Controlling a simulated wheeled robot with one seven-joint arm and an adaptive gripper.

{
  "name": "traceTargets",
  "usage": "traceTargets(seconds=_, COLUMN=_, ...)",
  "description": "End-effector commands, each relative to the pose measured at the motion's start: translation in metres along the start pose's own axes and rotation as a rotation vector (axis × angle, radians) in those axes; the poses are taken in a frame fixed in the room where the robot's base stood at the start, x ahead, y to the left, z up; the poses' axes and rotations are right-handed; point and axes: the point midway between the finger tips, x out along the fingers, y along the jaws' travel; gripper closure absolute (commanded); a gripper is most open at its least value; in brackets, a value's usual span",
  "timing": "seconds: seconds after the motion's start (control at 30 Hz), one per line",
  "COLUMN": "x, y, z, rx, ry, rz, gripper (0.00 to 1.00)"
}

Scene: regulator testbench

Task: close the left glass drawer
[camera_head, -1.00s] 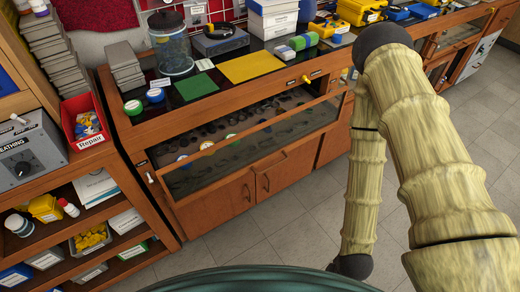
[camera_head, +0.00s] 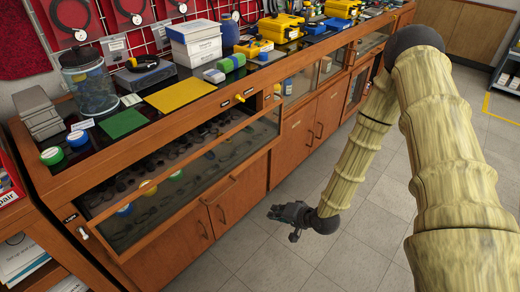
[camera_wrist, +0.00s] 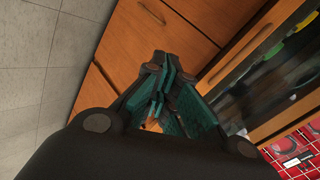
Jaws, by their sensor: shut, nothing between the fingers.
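The left glass drawer (camera_head: 190,180) is a wood-framed glass front in the long wooden bench. It stands pulled out and tilted outward from the bench, with dark parts and several coloured-lid jars showing behind the glass. In the wrist view the drawer's wood rail and glass (camera_wrist: 250,55) lie at the right. My gripper (camera_head: 287,220) is over the floor, to the right of the drawer and in front of the cupboard doors, apart from both. In the wrist view its teal fingers (camera_wrist: 166,85) are together, with nothing between them.
Cupboard doors with handles (camera_head: 235,205) are below the drawer. The bench top (camera_head: 150,125) carries a glass jar (camera_head: 88,85), a yellow mat (camera_head: 180,95) and boxes. A wooden shelf unit (camera_head: 45,245) stands at the left. The tiled floor (camera_head: 350,250) in front is clear.

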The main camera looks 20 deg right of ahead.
Motion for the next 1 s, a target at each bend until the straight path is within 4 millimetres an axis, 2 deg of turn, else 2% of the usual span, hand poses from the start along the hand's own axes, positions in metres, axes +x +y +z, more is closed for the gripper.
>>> traceTargets(seconds=0.03, x=0.009, y=-0.005, z=-0.021, rx=0.038, ry=0.032, rz=-0.065, gripper=1.0)
traceTargets(seconds=0.1, x=0.012, y=-0.018, z=-0.049, rx=0.089, ry=0.061, rz=-0.155, gripper=1.0)
traceTargets(seconds=0.3, x=0.006, y=-0.05, z=-0.122, rx=0.219, ry=0.11, rz=-0.403, gripper=1.0)
traceTargets(seconds=0.4, x=-0.003, y=-0.062, z=-0.151, rx=0.264, ry=0.114, rz=-0.505, gripper=1.0)
traceTargets(seconds=0.5, x=-0.012, y=-0.069, z=-0.171, rx=0.294, ry=0.112, rz=-0.578, gripper=1.0)
traceTargets(seconds=0.6, x=-0.018, y=-0.073, z=-0.182, rx=0.312, ry=0.107, rz=-0.619, gripper=1.0)
traceTargets(seconds=0.77, x=-0.018, y=-0.079, z=-0.187, rx=0.319, ry=0.102, rz=-0.64, gripper=1.0)
traceTargets(seconds=1.0, x=0.006, y=-0.096, z=-0.192, rx=0.317, ry=0.101, rz=-0.638, gripper=1.0)
